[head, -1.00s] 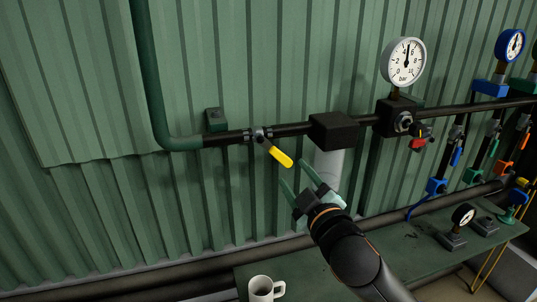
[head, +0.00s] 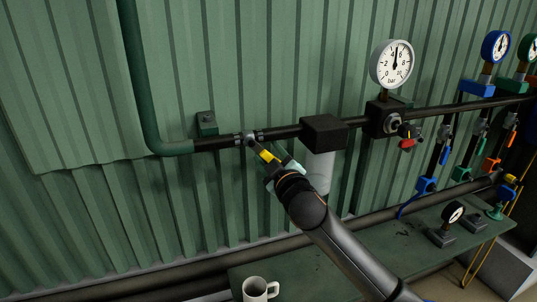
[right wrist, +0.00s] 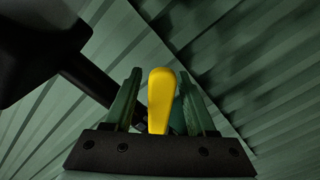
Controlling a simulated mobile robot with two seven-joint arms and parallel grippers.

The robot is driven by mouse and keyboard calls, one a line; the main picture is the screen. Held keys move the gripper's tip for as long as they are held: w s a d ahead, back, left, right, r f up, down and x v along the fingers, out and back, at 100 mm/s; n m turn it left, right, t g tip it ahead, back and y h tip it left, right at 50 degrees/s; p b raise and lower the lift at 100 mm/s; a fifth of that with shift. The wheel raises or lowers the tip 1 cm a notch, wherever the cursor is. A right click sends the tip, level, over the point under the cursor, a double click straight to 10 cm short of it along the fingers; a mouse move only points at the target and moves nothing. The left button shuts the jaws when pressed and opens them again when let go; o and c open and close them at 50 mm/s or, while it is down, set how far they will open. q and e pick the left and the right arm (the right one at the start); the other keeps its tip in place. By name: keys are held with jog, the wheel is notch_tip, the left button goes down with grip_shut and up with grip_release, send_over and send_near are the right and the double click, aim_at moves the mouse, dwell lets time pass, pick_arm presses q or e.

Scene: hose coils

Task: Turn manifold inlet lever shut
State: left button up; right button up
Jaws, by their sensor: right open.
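The manifold inlet lever has a yellow handle (head: 268,156) and sits on a valve (head: 247,138) in the dark pipe. The handle slants down to the right, away from the pipe line. My right gripper (head: 277,163) is at the handle with its fingers apart. In the right wrist view the yellow handle (right wrist: 161,100) stands between the two green fingers of the right gripper (right wrist: 158,105), with a visible gap on the left side. Part of the handle is hidden by the gripper in the head view. My left gripper is not in view.
A black box (head: 324,131) on the pipe and a grey cylinder (head: 320,172) below it are close right of my gripper. A white mug (head: 256,289) stands on the green bench (head: 310,272).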

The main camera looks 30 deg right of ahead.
grip_shut()
dwell(0.4)
dwell(1.0)
